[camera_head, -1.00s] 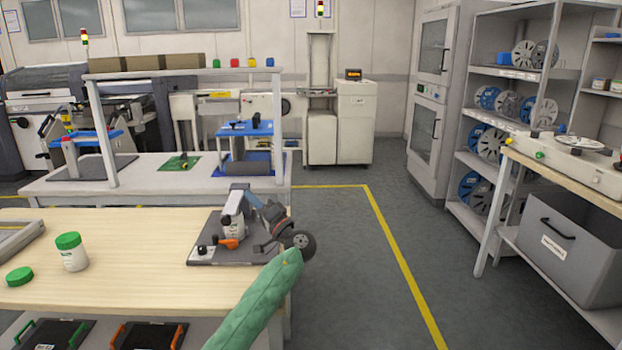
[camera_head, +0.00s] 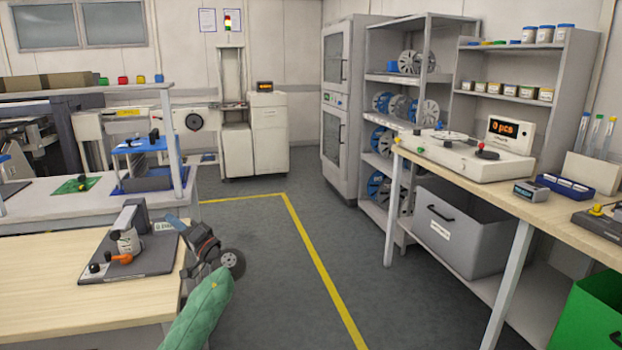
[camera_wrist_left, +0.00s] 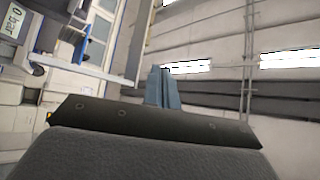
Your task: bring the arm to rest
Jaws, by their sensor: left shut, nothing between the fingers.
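My left arm, in a green sleeve (camera_head: 203,312), comes up from the bottom of the head view. Its left gripper (camera_head: 176,221) is at the right edge of the wooden table (camera_head: 60,300), just right of the dark mat with a grey stand. In the left wrist view the blue-grey fingers (camera_wrist_left: 163,88) are together, with nothing seen between them. Whether the gripper touches the mat or table cannot be told; it appears apart and above. My right gripper is not in view.
A grey stand (camera_head: 127,228) with an orange knob stands on the dark mat (camera_head: 150,263). A wooden bench (camera_head: 470,200) with a reel device (camera_head: 470,153) is at right, a grey bin (camera_head: 455,235) below it. Yellow-lined grey floor (camera_head: 270,290) between is clear.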

